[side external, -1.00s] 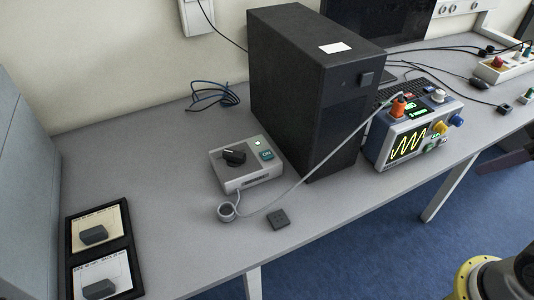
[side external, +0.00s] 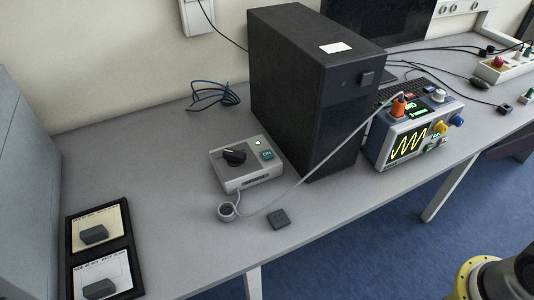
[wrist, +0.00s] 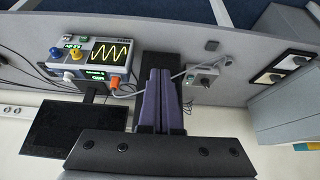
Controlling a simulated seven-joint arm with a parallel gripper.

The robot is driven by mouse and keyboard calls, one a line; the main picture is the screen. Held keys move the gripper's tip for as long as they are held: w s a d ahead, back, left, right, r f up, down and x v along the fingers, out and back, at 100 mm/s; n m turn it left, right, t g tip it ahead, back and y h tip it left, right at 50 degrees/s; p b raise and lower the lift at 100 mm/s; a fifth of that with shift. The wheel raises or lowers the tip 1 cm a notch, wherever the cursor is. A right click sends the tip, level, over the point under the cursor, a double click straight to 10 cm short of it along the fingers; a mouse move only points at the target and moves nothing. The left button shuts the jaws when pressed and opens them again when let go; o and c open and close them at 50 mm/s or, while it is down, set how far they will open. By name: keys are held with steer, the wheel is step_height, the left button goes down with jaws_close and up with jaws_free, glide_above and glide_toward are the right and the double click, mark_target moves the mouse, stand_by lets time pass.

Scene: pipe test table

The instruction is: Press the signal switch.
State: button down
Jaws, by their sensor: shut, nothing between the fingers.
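No part is clearly labelled as the signal switch. A light grey box (side external: 247,180) on the table carries a black knob (side external: 235,156), a lit green lamp (side external: 258,143) and a teal ON panel (side external: 267,154). The box also shows in the wrist view (wrist: 203,76). A small dark square block (side external: 278,218) lies apart in front of it. My gripper (wrist: 158,72) shows only in the wrist view, its purple fingers shut and empty. They overlap the dark tower in the picture, left of the grey box; their height cannot be told.
A tall black tower (side external: 300,75) stands right of the box. Right of it is a blue-grey instrument (side external: 385,155) with a yellow wave screen. A grey cable (side external: 305,180) runs from its orange plug to a ring near the box. Two framed cards (side external: 98,250) lie left.

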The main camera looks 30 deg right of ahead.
steer(key=w+a+r+n+t+y, duration=0.1)
steer(key=w+a+r+t+y, duration=0.25)
steer(key=w+a+r, duration=0.55)
steer(key=w+a+r+n+t+y, duration=0.15)
steer(key=w+a+r+y, duration=0.3)
steer(key=w+r, duration=0.5)
steer(key=w+r+m+t+h, duration=0.1)
steer(key=w+m+t+h, duration=0.15)
steer(key=w, duration=0.65)
steer(key=w+r+m+t+h, duration=0.1)
steer(key=w+r+m+t, duration=0.15)
steer(key=w, duration=0.65)
steer(key=w+a+f+m+g+h, duration=0.1)
steer(key=w+f+m+g+h, duration=0.2)
steer(key=f, duration=0.4)
steer(key=w+a+f+m+g+h, duration=0.1)
steer(key=w+a+f+m, duration=0.1)
steer(key=w+f, duration=0.35)
steer(key=a+f+g, duration=0.2)
steer(key=a+f, duration=0.1)
steer(key=f, duration=2.7)
steer(key=shift+s, duration=0.35)
